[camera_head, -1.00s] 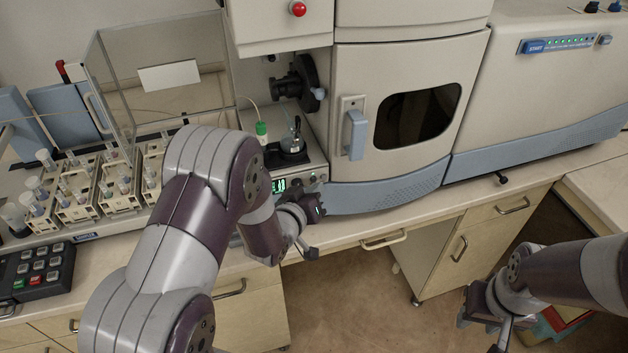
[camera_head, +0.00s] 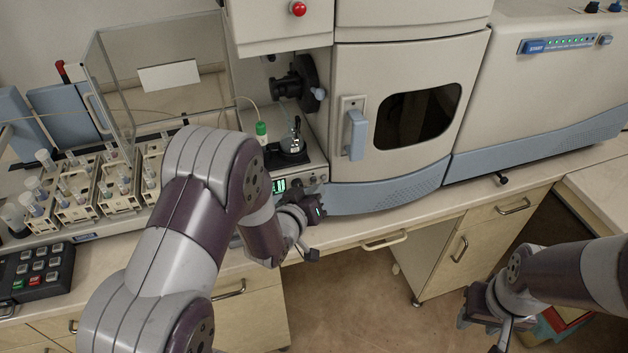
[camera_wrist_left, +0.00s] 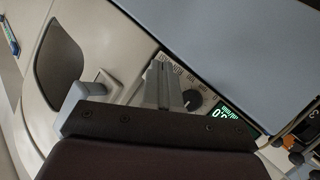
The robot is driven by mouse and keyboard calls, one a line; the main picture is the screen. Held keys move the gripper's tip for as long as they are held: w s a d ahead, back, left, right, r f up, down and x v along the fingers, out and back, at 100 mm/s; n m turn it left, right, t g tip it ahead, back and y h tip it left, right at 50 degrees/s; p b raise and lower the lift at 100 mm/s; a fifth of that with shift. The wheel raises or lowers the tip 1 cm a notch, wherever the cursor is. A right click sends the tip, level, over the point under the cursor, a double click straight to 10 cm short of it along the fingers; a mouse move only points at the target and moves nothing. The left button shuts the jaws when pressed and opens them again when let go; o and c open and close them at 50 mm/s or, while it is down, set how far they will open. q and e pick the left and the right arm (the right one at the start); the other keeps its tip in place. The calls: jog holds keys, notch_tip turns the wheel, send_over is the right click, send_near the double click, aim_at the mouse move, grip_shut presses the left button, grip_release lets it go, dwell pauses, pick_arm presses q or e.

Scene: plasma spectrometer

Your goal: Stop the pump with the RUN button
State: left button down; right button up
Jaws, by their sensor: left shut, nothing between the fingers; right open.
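The pump (camera_head: 312,166) is a low grey box on the bench with a green-lit display (camera_head: 280,186) on its front. In the left wrist view the pump's display (camera_wrist_left: 222,113) glows green and seems to show zeros, with a dark round knob (camera_wrist_left: 192,98) beside it. My left gripper (camera_head: 316,210) is in front of the pump's front panel; its closed, empty fingers (camera_wrist_left: 157,72) reach to the panel beside the knob. I cannot tell whether they touch it. The RUN button cannot be made out; the fingers may hide it. My right gripper (camera_head: 482,322) is open, low at the right.
A large spectrometer cabinet (camera_head: 480,60) with a windowed door and blue handle (camera_head: 356,134) stands right of the pump. Sample racks (camera_head: 80,208) and a black keypad (camera_head: 36,272) are at the left. The floor (camera_head: 345,310) between the arms is clear.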

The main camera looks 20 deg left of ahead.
pick_arm(q)
jog(key=shift+s+d, duration=0.1)
jog(key=s+d, duration=0.2)
jog(key=s, duration=0.1)
jog(key=s+d, duration=0.1)
jog(key=s, duration=0.1)
jog(key=shift+d, duration=0.15)
dwell(0.3)
